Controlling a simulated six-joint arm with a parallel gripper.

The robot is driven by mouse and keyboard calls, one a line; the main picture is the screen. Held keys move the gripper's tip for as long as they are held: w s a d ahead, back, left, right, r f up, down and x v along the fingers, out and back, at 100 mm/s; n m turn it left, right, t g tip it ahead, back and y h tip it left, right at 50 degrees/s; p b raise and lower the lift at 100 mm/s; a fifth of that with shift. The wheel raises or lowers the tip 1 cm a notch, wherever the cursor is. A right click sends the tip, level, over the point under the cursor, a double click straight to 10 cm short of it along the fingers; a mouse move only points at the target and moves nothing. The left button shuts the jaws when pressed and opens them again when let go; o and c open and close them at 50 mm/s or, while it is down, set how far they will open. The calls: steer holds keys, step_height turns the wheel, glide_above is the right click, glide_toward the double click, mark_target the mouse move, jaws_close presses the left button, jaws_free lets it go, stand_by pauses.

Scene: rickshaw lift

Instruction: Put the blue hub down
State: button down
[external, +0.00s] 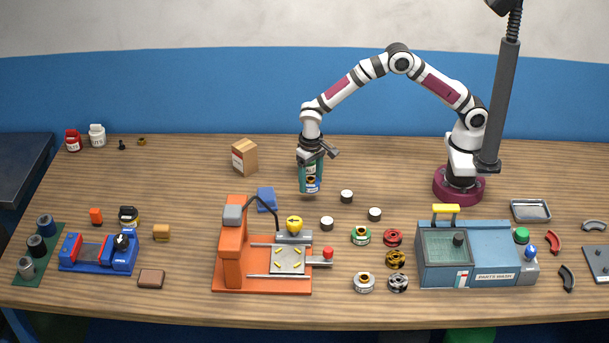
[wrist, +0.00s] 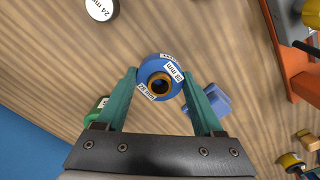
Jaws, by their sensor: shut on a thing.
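The blue hub (wrist: 150,66) is a ring with white labels and an orange-rimmed dark bore. It sits between the teal fingers of my gripper (wrist: 159,80), which is shut on it. In the external view my gripper (external: 311,180) points down over the back middle of the wooden table. The hub seems to be above the tabletop; the exact gap is hard to tell. The fingers partly hide the hub there.
White-topped black cylinders (external: 347,196) stand just right of my gripper. A blue block (external: 266,200) and an orange press (external: 235,245) lie to the front left. A cardboard box (external: 244,157) stands to the left. Several hubs (external: 361,235) stand to the front right.

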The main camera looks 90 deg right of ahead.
mark_target(309, 204)
steer(key=shift+w+a+f, duration=0.25)
steer(key=shift+a+f, duration=0.1)
steer(key=shift+a, duration=0.2)
steer(key=shift+a+f, duration=0.15)
steer(key=shift+f, duration=1.95)
steer(key=shift+f, duration=0.1)
jaws_free()
